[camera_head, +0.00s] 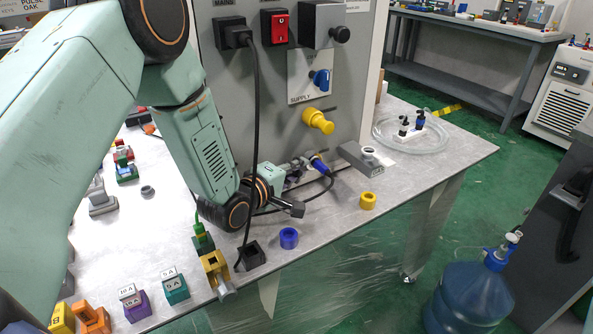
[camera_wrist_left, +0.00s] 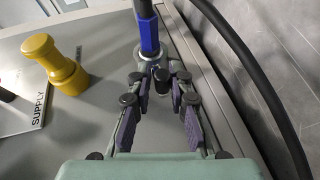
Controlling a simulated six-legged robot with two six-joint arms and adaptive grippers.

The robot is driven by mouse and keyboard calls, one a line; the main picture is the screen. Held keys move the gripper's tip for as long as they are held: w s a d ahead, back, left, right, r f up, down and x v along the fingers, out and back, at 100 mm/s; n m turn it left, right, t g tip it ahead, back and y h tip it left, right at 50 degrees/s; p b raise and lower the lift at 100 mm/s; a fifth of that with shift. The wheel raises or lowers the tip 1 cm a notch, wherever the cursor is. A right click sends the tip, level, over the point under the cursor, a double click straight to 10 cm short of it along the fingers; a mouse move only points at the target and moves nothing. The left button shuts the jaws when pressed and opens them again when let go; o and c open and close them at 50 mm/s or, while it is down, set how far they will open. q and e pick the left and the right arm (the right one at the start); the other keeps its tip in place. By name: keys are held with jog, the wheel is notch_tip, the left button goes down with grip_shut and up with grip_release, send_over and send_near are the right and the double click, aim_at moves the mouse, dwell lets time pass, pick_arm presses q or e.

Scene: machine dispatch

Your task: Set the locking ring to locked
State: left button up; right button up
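A blue connector (camera_head: 318,163) with a black cable is plugged in low on the grey cabinet, beside my left gripper (camera_head: 296,170). In the left wrist view the blue connector (camera_wrist_left: 149,36) ends in a metal ring (camera_wrist_left: 152,57), which looks like the locking ring. A small dark stub shows just below the ring. My left gripper (camera_wrist_left: 164,84) has its two fingers apart, one on each side of the stub, with the tips close to the ring. I cannot tell whether they touch it. The ring's lock marks are too small to read. My right gripper is not in view.
A yellow knob (camera_head: 318,121) sticks out of the cabinet above the connector, below the blue supply switch (camera_head: 321,80). A black plug cable (camera_head: 254,130) hangs in front of the cabinet. Yellow (camera_head: 367,201) and blue (camera_head: 289,238) rings lie on the grey table (camera_head: 335,222).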

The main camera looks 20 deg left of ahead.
pick_arm(q)
jog(key=shift+s+f, duration=0.15)
jog(key=shift+f, duration=0.05)
grip_shut()
notch_tip(320, 180, up, 2)
jog(key=g+p, duration=0.1)
jog(key=p, duration=0.2)
jog(key=g+y+p, duration=0.1)
jog(key=p, duration=0.2)
jog(key=m+g+p, duration=0.1)
jog(key=p, duration=0.2)
jog(key=shift+d+r+g+y, duration=0.15)
jog(key=shift+r+g+y, duration=0.1)
jog(key=shift+g+y, duration=0.15)
jog(key=g+p, duration=0.1)
jog(key=y+p, duration=0.1)
jog(key=p, duration=0.1)
jog(key=shift+w+d+r+m+g, duration=0.15)
jog(key=shift+w+r+m+g, duration=0.15)
jog(key=shift+g, duration=0.1)
jog(key=shift+f, duration=0.15)
jog(key=shift+o, duration=1.2)
grip_release()
jog(key=shift+o, duration=1.4)
jog(key=shift+w, duration=0.2)
